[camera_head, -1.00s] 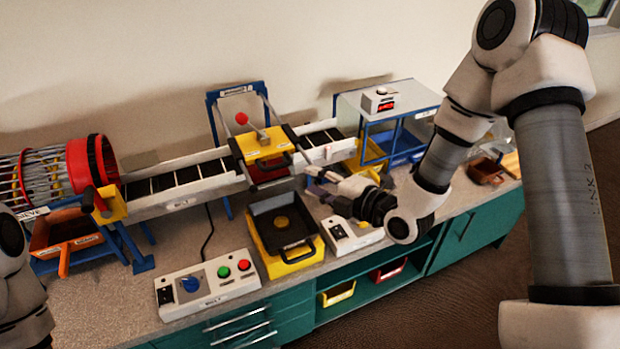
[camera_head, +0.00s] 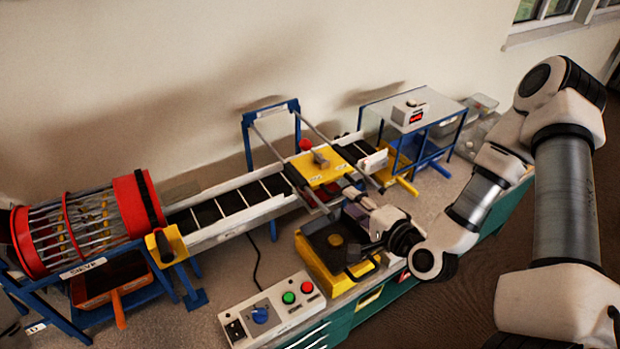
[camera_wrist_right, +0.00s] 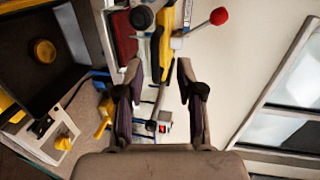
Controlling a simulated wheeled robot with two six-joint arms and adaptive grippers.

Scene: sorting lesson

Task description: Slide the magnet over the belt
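The magnet is a yellow plate (camera_head: 313,170) with a red-knobbed lever, on rails across the belt (camera_head: 238,199). It spans the belt under the blue frame. My right gripper (camera_head: 350,196) is close to the front right of the magnet. In the right wrist view its fingers (camera_wrist_right: 158,75) are apart with nothing clearly held between them. The magnet's yellow edge (camera_wrist_right: 166,48) and red knob (camera_wrist_right: 219,16) lie just beyond the fingertips there. I cannot tell whether they touch. My left gripper is not in view.
A red-ended sieve drum (camera_head: 85,225) stands left over an orange-handled tray (camera_head: 105,285). A yellow box with a black tray (camera_head: 312,255) stands in front of the belt. A control box (camera_head: 275,310) is at the front. A blue-framed stand (camera_head: 450,112) is behind right.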

